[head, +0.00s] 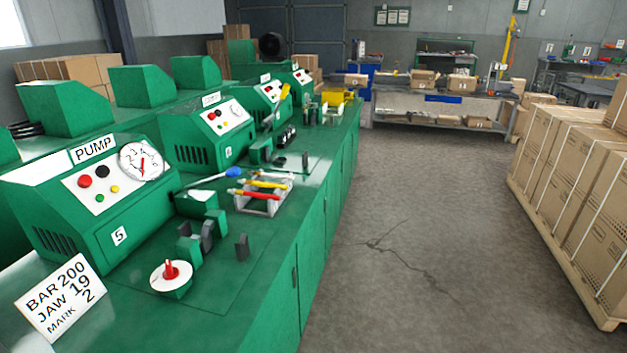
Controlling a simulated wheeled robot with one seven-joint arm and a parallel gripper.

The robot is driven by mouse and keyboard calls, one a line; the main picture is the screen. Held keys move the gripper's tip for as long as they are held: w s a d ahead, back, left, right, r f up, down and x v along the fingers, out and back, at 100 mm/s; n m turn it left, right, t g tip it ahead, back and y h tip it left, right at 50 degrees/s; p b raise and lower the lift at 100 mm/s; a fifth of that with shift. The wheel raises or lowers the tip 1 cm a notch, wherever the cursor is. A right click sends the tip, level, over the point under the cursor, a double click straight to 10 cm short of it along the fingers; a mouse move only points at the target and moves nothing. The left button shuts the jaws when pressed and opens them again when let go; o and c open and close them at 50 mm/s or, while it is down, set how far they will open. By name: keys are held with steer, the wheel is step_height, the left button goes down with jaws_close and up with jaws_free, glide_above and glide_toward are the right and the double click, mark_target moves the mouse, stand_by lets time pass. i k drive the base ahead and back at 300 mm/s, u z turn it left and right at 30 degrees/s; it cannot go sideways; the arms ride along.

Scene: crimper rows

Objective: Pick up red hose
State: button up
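A small pale rack (262,208) stands on the green bench, right of the nearest pump machine. Several thin rods or hoses lie across it, coloured red and yellow. A red one (257,194) lies toward the front of the rack. Another red and yellow one lies just behind it. They are small in the head view, so I cannot tell exactly where each colour starts and ends. My gripper is not in view, and nothing is seen touching the rack or the hoses.
The nearest pump machine (85,190) has a gauge and buttons. A blue-tipped lever (233,172) reaches close to the rack. Dark blocks (242,247), a red-knobbed white dial (172,274) and a sign (62,298) are nearer. Floor (420,220) is clear between bench and stacked boxes (580,190).

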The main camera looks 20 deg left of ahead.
mark_target(234, 191)
steer(key=i, duration=1.1)
steer(key=u, duration=0.8)
steer(key=i, duration=0.8)
steer(key=u, duration=0.6)
